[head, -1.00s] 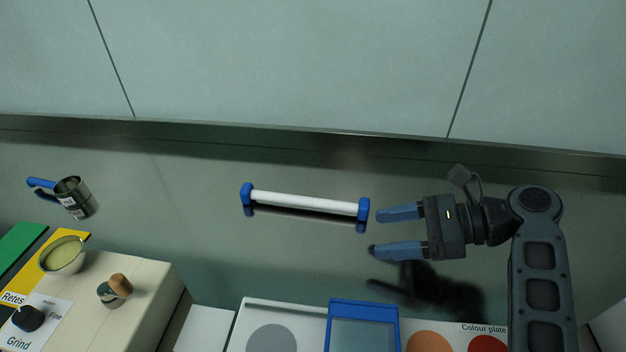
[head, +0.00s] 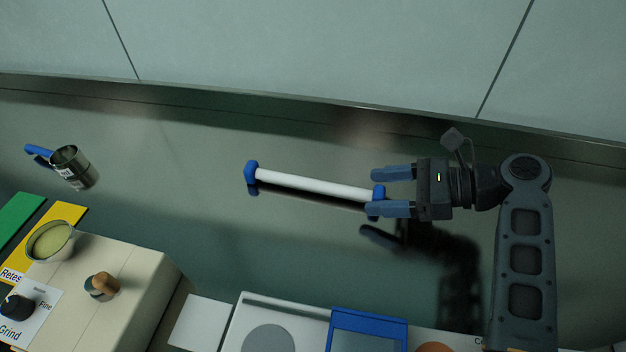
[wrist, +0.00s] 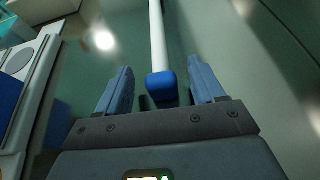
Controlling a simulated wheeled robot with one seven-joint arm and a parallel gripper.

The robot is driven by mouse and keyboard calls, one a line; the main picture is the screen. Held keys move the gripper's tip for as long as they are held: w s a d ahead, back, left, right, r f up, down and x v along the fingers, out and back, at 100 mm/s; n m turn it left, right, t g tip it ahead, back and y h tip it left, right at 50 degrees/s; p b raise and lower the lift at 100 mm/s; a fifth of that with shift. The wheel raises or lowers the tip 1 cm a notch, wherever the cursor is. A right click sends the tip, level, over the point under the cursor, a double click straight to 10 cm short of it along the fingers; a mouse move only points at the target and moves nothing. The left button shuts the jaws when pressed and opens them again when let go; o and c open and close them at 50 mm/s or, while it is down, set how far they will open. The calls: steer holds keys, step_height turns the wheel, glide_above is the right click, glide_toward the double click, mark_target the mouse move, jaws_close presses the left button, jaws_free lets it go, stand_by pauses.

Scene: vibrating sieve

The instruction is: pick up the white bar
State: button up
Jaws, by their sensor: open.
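The white bar (head: 318,185) with blue end caps lies on the dark reflective surface in the head view, running left to right with a slight tilt. My gripper (head: 382,191) is open at the bar's right end, its blue fingers pointing left. The right blue cap appears between or just at the fingertips in the head view. In the wrist view the bar (wrist: 158,40) runs away from me, and its near blue cap (wrist: 162,86) sits between the two open fingers (wrist: 160,82), with gaps on both sides.
A dark cup with a blue handle (head: 76,168) stands at the left. A beige machine (head: 130,262) with a bowl (head: 50,241) is at the lower left. A blue-framed panel (head: 368,322) and a white plate (head: 285,312) line the front. A wall rises behind.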

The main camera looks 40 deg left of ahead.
mark_target(373, 192)
steer(key=shift+x, duration=1.9)
steer(key=shift+f, duration=0.1)
steer(key=shift+c, duration=0.4)
steer(key=c, duration=1)
